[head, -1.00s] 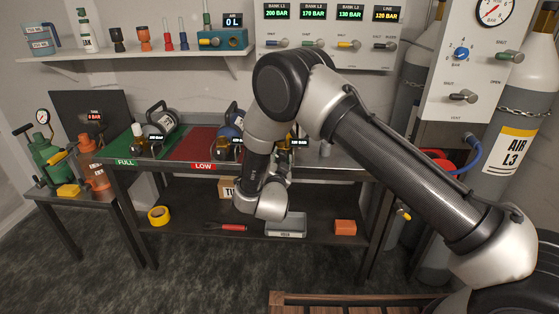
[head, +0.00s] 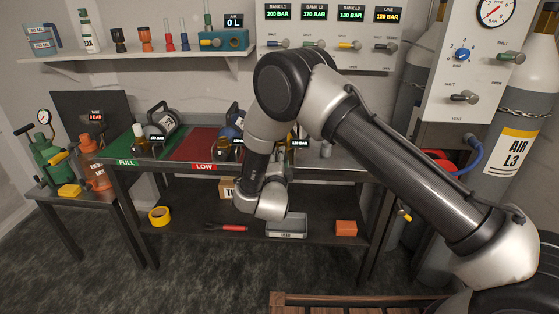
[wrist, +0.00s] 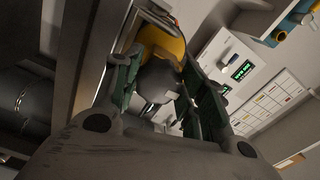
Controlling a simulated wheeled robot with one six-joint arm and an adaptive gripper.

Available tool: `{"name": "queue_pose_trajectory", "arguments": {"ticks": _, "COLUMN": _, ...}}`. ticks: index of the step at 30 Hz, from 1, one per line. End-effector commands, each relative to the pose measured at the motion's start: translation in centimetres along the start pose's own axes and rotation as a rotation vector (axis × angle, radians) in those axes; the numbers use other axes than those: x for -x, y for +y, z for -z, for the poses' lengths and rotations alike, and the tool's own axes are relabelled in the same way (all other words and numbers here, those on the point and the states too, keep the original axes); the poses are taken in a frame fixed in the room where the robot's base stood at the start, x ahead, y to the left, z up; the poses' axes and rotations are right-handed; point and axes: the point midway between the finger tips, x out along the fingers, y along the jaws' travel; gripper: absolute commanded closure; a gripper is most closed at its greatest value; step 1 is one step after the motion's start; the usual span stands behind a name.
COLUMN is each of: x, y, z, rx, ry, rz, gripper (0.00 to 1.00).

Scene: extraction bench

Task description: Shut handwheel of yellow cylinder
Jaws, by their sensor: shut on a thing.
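The yellow cylinder (wrist: 160,47) shows in the wrist view beyond my fingers, with its rounded yellow body at the top. A dark grey rounded handwheel (wrist: 158,84) sits in front of it, between the dark green finger pads. My gripper (wrist: 162,92) is shut on this handwheel, one finger on each side. In the head view my arm hides the cylinder, the handwheel and my fingers. How far the handwheel is turned cannot be told.
The bench has a green mat marked FULL (head: 120,146) and a red mat marked LOW (head: 196,146), with other cylinders nearby. A wall panel with displays (head: 320,60) hangs above. The lower shelf holds yellow tape (head: 159,216), a grey tray (head: 286,226) and an orange block (head: 346,228).

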Motion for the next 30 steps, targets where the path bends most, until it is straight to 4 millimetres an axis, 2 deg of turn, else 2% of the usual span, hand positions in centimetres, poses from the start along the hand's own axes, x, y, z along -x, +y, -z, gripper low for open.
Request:
{"name": "queue_pose_trajectory", "arguments": {"ticks": 19, "x": 0.05, "y": 0.13, "z": 0.07, "rx": -0.054, "ry": 0.001, "rz": -0.003, "gripper": 0.83}}
{"name": "queue_pose_trajectory", "arguments": {"ticks": 20, "x": 0.05, "y": 0.14, "z": 0.07, "rx": -0.053, "ry": 0.001, "rz": -0.003, "gripper": 0.57}}
{"name": "queue_pose_trajectory", "arguments": {"ticks": 23, "x": 0.04, "y": 0.11, "z": 0.06, "rx": -0.053, "ry": 0.001, "rz": -0.003, "gripper": 0.39}}
{"name": "queue_pose_trajectory", "arguments": {"ticks": 30, "x": 0.02, "y": 0.05, "z": 0.03, "rx": -0.053, "ry": 0.0, "rz": -0.002, "gripper": 0.37}}
